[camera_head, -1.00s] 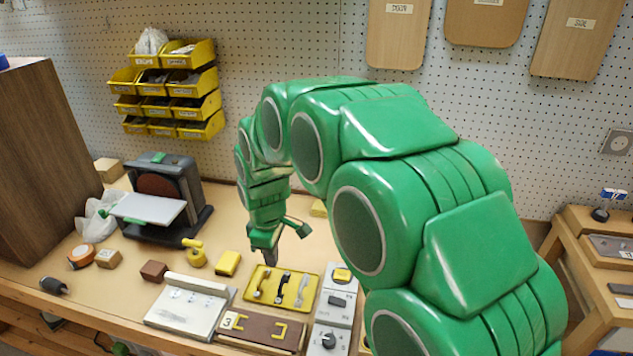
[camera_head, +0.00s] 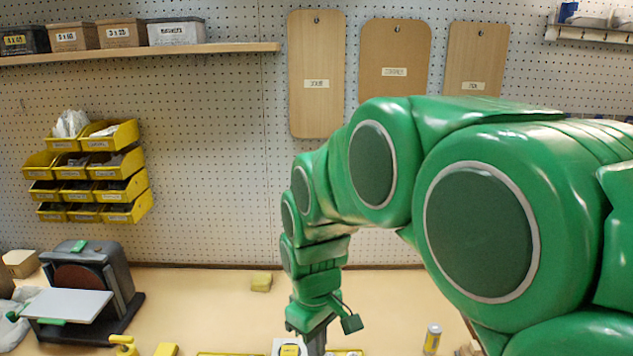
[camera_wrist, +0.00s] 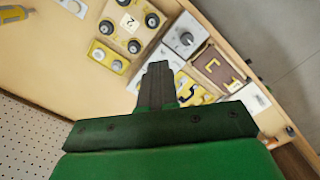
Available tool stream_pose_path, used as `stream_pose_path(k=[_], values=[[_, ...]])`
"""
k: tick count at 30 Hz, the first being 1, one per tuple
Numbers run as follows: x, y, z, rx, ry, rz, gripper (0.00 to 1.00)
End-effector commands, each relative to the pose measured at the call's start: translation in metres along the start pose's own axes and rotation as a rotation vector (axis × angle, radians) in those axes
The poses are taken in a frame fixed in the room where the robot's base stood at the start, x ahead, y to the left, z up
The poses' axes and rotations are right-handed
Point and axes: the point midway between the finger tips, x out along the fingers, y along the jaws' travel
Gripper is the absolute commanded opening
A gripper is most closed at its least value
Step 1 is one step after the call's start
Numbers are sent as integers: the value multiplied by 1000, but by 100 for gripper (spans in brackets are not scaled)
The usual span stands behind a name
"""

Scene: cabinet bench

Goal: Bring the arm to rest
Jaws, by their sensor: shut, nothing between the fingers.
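My green arm arches across the right half of the head view, and its wrist points down over the bench. My gripper shows in the wrist view (camera_wrist: 158,68), with its two dark fingers together and nothing between them. In the head view its fingertips are cut off by the bottom edge. In the wrist view the gripper hangs above the bench, in front of a yellow tray (camera_wrist: 205,99) of small handles that it partly hides.
In the wrist view a knob panel (camera_wrist: 130,22), a grey dial unit (camera_wrist: 184,40) and a brown board with yellow handles (camera_wrist: 214,69) lie nearby.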

Motion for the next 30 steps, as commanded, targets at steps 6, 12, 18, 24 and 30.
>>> stream_pose_path(k=[6,12,18,24,30], values=[[-10,2,63,188,-17,-14,0],[-14,-4,116,360,-33,-27,0],[-15,-17,166,534,-50,-40,0],[-12,-35,211,702,-66,-52,0],[-7,-51,240,820,-81,-62,0]])
